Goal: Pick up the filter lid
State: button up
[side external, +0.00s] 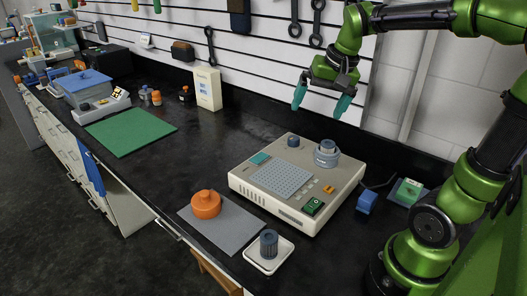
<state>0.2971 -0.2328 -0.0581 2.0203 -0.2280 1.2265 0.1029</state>
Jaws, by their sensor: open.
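An orange round lid with a knob on top (206,205), which looks like the filter lid, sits on a grey mat (238,232) at the front of the bench. A dark ribbed cylinder (268,243), possibly the filter, stands upright on a small white tray (283,256) to its right. A beige machine (255,204) stands behind them, with a blue-grey round housing (326,153) on its top. My gripper (321,101) is open and empty, with teal fingertips pointing down. It is high above the bench, behind the machine and well apart from the orange lid.
A blue block (367,201) and a green board (408,192) lie right of the machine. A green mat (131,130) and a cream box (208,90) are farther left. The black bench (175,175) is clear between the green mat and machine. Tools hang on the back wall.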

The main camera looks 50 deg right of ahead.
jog(key=s+a+f+n+t+y, duration=0.2)
jog(key=s+a+n, duration=0.3)
jog(key=a, duration=0.8)
jog(key=s+t, duration=0.1)
jog(key=s, duration=0.1)
jog(key=shift+s+n, duration=0.3)
